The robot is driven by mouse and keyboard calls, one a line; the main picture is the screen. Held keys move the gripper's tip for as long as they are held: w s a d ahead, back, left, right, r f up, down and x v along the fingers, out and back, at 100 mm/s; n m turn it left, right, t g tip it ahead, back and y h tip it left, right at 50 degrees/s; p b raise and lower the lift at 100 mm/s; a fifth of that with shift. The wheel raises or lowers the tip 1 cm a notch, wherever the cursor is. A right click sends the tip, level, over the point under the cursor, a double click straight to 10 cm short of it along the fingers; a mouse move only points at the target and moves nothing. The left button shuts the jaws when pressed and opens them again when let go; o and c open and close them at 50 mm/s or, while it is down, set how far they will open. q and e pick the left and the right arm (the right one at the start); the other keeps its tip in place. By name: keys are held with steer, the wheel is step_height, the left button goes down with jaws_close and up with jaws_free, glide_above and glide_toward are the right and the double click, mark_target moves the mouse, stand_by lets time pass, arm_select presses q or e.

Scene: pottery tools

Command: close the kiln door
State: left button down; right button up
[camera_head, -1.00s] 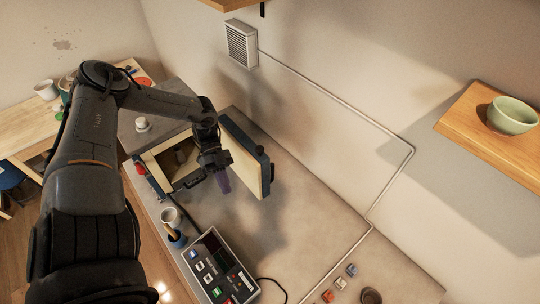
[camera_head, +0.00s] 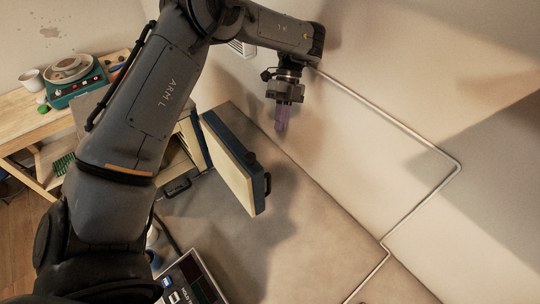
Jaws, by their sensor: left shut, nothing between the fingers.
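The kiln door (camera_head: 230,165) stands swung open, with its cream inner face and blue outer shell showing. A dark handle or latch sits on its outer side. The kiln body (camera_head: 190,140) is mostly hidden behind my left arm; only a strip beside the door shows. My left gripper (camera_head: 282,126), with purple fingers, is shut and empty. It appears above and to the right of the door, on its outer side, apart from it in the picture. My right gripper is out of view.
A control box (camera_head: 188,281) with a display and buttons is at the bottom, partly cut off. A metal conduit (camera_head: 400,125) runs along the wall. A green pottery wheel (camera_head: 76,80) stands on a wooden table at left. The grey worktop right of the door is clear.

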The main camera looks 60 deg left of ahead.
arm_select(q)
steer(key=b, duration=0.4)
glide_above(268, 174)
step_height(268, 174, down, 9)
steer(key=shift+w+r, duration=0.1)
steer(key=shift+r, duration=0.1)
steer(key=shift+s+d+f, duration=0.1)
steer(key=shift+s, duration=0.5)
